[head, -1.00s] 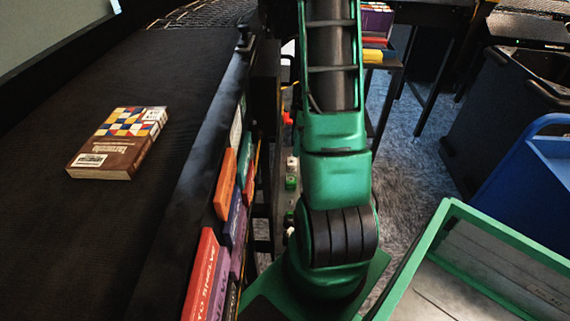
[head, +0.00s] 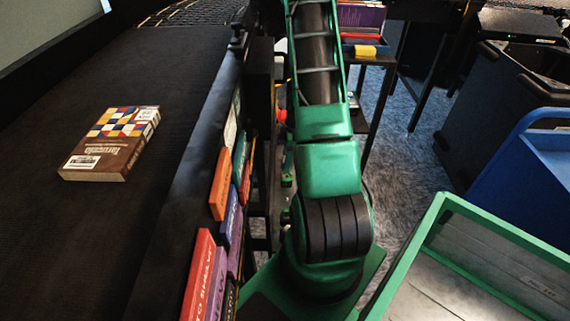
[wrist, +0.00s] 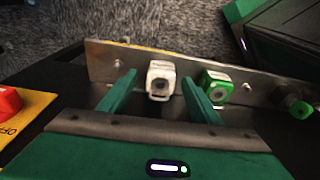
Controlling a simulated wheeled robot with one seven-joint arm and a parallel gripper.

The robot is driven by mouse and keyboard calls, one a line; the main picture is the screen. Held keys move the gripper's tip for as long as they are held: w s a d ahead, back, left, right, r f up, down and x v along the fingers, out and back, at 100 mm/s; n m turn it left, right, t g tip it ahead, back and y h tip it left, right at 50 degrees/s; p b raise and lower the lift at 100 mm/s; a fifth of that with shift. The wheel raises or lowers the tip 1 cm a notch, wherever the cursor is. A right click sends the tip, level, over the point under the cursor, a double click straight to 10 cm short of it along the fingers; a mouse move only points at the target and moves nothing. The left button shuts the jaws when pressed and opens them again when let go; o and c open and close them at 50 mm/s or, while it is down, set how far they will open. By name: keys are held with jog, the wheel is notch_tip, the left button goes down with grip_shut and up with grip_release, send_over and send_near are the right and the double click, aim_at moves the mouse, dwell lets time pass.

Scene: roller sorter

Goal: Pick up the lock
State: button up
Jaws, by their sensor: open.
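A small white lock-like block (wrist: 160,75) with a dark round spot on its face and a loop at its lower edge shows in the wrist view, against a metal strip (wrist: 105,60). A similar green and white block (wrist: 216,86) is to its right on the same strip. My gripper (wrist: 158,84) is open, its green fingers on either side of the white block in the picture. I see no clear contact, and cannot tell how far the block is from the fingertips. In the head view my gripper is not seen.
A red knob (wrist: 8,101) on a yellow plate marked OFF is at the left of the wrist view. A round green piece (wrist: 299,108) is at the right. In the head view a book (head: 112,143) lies on the black belt (head: 60,245). A green-rimmed bin (head: 425,225) is at the right.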

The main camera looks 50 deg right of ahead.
jog(key=shift+f, duration=0.4)
jog(key=c, duration=1.2)
jog(key=shift+w+r, duration=0.1)
jog(key=shift+r, duration=0.05)
